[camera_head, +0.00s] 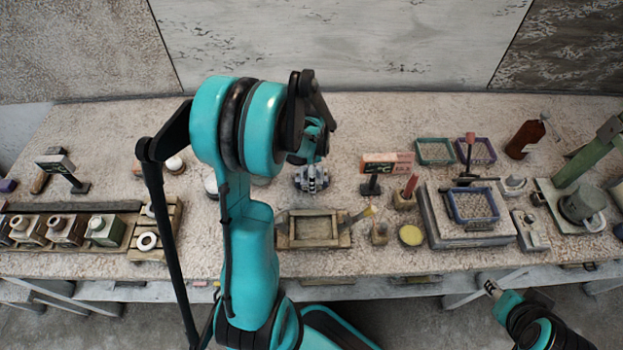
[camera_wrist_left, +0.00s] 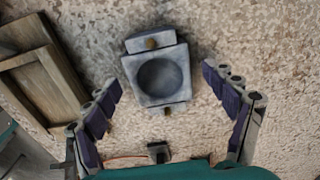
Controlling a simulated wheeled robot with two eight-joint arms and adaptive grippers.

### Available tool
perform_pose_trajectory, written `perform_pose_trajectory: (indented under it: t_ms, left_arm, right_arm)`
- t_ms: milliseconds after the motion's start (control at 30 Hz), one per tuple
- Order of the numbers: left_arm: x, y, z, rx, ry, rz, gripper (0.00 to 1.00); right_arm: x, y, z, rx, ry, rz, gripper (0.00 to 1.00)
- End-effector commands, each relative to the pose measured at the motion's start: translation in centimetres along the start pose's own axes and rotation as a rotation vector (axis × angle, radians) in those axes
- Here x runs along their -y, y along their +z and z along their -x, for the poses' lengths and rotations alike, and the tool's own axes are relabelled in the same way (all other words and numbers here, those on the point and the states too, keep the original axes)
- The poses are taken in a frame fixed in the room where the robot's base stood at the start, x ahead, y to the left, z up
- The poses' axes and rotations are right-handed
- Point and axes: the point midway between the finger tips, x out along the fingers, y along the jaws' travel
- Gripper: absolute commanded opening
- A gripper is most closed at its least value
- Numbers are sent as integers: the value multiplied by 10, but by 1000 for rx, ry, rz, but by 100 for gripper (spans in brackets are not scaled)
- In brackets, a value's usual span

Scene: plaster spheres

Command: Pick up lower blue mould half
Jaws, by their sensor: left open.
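The lower blue mould half (camera_wrist_left: 159,76) is a grey-blue block with a round hollow and small brass-coloured pegs at two ends. It lies on the table in the left wrist view. My left gripper (camera_wrist_left: 162,80) is open, with one purple-padded finger on each side of the block and clear gaps between. In the head view my teal arm (camera_head: 247,240) hides much of that spot; a small grey shape (camera_head: 312,179) shows below the wrist, and I cannot separate fingers from mould there. My right gripper (camera_head: 491,288) is low at the right, off the table's front; its jaws are too small to read.
A wooden tray (camera_head: 292,243) lies close to the mould, also at upper left in the wrist view (camera_wrist_left: 69,66). A sign (camera_head: 386,163) and a brush block (camera_head: 403,201) stand to the right. A blue tray (camera_head: 453,209) sits on a slab farther right.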

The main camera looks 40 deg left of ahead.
Motion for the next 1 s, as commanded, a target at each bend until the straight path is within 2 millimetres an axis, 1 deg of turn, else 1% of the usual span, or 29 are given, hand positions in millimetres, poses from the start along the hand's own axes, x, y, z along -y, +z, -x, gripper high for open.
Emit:
perform_pose_trajectory:
  t_ms: [33, 233, 267, 467, 567, 667, 900, 1000]
  left_arm:
    - [0, 0, 0, 0, 0, 0, 79]
    - [0, 0, 0, 0, 0, 0, 26]
    - [0, 0, 0, 0, 0, 0, 24]
    - [0, 0, 0, 0, 0, 0, 24]
    - [0, 0, 4, 0, 0, 0, 24]
    - [0, 0, 17, 0, 0, 0, 24]
    - [0, 0, 68, 0, 0, 0, 24]
    - [0, 0, 85, 0, 0, 0, 24]
  right_arm:
    - [0, 0, 0, 0, 0, 0, 40]
    - [0, 0, 0, 0, 0, 0, 40]
    - [0, 0, 0, 0, 0, 0, 40]
    - [0, 0, 0, 0, 0, 0, 40]
    - [0, -1, 2, 0, 0, 0, 40]
    - [0, -4, 6, 0, 0, 0, 40]
    - [0, -16, 22, 0, 0, 0, 40]
    - [0, -19, 26, 0, 0, 0, 40]
